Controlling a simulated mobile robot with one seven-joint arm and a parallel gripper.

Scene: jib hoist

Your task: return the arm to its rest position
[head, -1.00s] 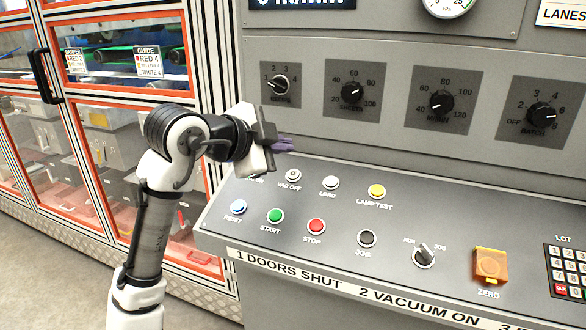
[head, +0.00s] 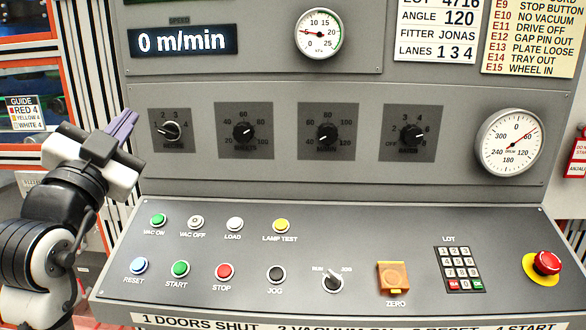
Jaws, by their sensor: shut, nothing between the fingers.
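My gripper (head: 124,125) is at the left of the head view, with its purple fingers shut and empty, pointing up and to the right. It appears in front of the left edge of the grey control panel (head: 290,180). My white and black arm (head: 45,225) comes up from the lower left corner. The fingers look clear of the knobs and buttons, though the exact gap to the panel cannot be told.
The sloped desk carries a row of buttons including the red stop button (head: 224,271), an orange-covered zero button (head: 393,278), a keypad (head: 459,269) and a red emergency button (head: 546,263). Dial knobs (head: 244,131) and gauges (head: 511,142) are on the upright panel. Orange-framed cabinet doors (head: 62,60) stand at left.

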